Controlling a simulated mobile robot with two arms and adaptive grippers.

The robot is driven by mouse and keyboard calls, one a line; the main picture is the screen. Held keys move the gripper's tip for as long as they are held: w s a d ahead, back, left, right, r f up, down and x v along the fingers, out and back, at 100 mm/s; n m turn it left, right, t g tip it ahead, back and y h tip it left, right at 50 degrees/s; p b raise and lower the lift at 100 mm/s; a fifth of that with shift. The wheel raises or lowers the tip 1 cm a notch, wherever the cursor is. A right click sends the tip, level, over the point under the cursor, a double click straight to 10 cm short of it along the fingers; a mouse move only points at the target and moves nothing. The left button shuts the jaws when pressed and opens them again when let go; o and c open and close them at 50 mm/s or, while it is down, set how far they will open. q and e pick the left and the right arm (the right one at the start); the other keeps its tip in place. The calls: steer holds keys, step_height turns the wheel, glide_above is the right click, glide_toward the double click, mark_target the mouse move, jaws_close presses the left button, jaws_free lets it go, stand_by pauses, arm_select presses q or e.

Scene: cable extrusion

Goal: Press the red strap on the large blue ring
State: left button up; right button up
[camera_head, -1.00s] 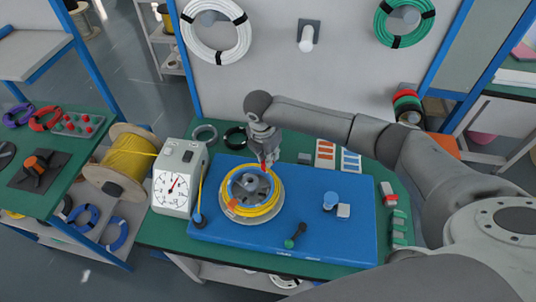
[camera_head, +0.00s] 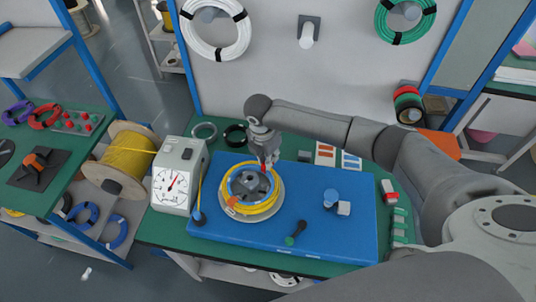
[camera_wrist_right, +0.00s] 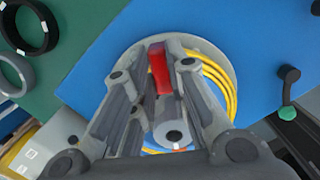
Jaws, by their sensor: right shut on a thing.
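The large blue ring (camera_head: 236,179) lies flat on a round grey plate (camera_head: 275,210) with a coil of yellow cable (camera_head: 273,203) around it. My right gripper (camera_head: 266,160) points down at the ring's far right edge. It is shut on the red strap (camera_wrist_right: 158,70), which shows between its fingers in the right wrist view. A small part of the strap (camera_head: 263,166) shows in the head view; whether it touches the ring or cable I cannot tell. An orange piece (camera_head: 232,201) sits at the coil's near left. My left gripper is not in view.
The plate stands on a blue board (camera_head: 330,240) on a green table. A white dial box (camera_head: 178,180) stands left of the plate. A yellow cable spool (camera_head: 125,160) is farther left.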

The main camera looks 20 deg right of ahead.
steer(key=shift+f, duration=0.4)
steer(key=shift+f, duration=0.55)
stand_by(0.4)
steer(key=shift+s+f, duration=0.2)
stand_by(1.2)
steer(key=o, duration=0.9)
steer(key=shift+c, duration=0.2)
steer(key=shift+w, duration=0.1)
steer(key=shift+r, duration=0.1)
steer(key=shift+w+r+p, duration=0.1)
steer(key=shift+r+p, duration=0.4)
steer(key=shift+p, duration=0.1)
step_height(320, 180, up, 5)
steer(key=p, duration=0.5)
steer(key=shift+r+p, duration=0.8)
steer(key=shift+r, duration=0.25)
